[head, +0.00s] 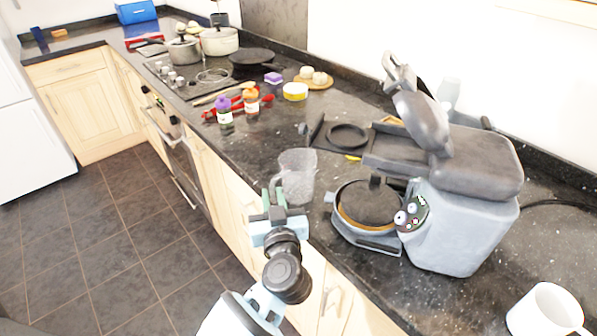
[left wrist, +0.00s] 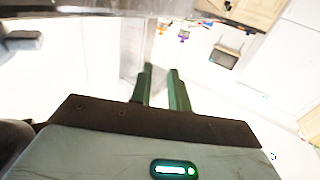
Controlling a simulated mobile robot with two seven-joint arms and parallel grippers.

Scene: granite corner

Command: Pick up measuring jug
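The measuring jug (head: 299,176) is clear and stands upright on the dark counter near its front edge, its handle toward the left. In the left wrist view, a pale see-through shape (left wrist: 130,62) beyond the fingers looks like the jug. My left gripper (head: 274,198) is at the handle side of the jug. Its two green fingers (left wrist: 160,70) are apart, with a narrow gap between them. I cannot tell whether the handle lies between them; no firm contact shows. My right gripper is in neither view.
A grey coffee machine (head: 455,225) stands close on the right of the jug. A purple-capped bottle (head: 224,114) and an orange bottle (head: 251,102) stand behind. A white mug (head: 545,312) is at the lower right. Counter between the bottles and jug is clear.

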